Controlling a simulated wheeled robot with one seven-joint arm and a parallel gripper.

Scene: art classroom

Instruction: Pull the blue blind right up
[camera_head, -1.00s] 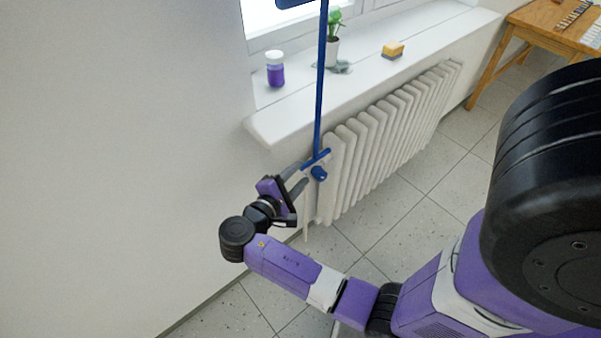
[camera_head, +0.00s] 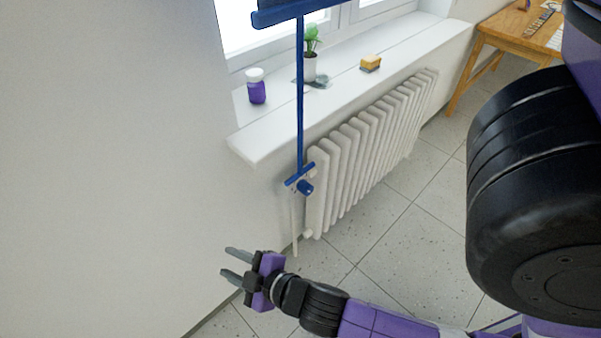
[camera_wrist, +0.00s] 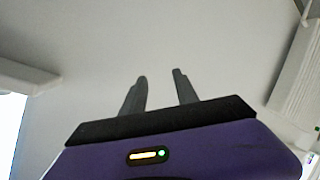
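The blue blind (camera_head: 293,12) shows at the top of the head view, its bottom bar in front of the upper window. A blue rod (camera_head: 300,95) hangs from the bar down past the sill and ends in a blue crossbar handle (camera_head: 300,175). A blue knob (camera_head: 305,187) sits just below the crossbar. My gripper (camera_head: 230,262) is open and empty, below and to the left of the handle, in front of the bare wall. In the wrist view its two fingers (camera_wrist: 160,88) are apart with only wall between them.
The white sill (camera_head: 345,100) holds a purple jar (camera_head: 256,88), a potted plant (camera_head: 311,60) and a yellow sponge (camera_head: 371,62). A white radiator (camera_head: 365,150) stands below it, right of the handle. A wooden table (camera_head: 515,35) is at the far right. The left wall is bare.

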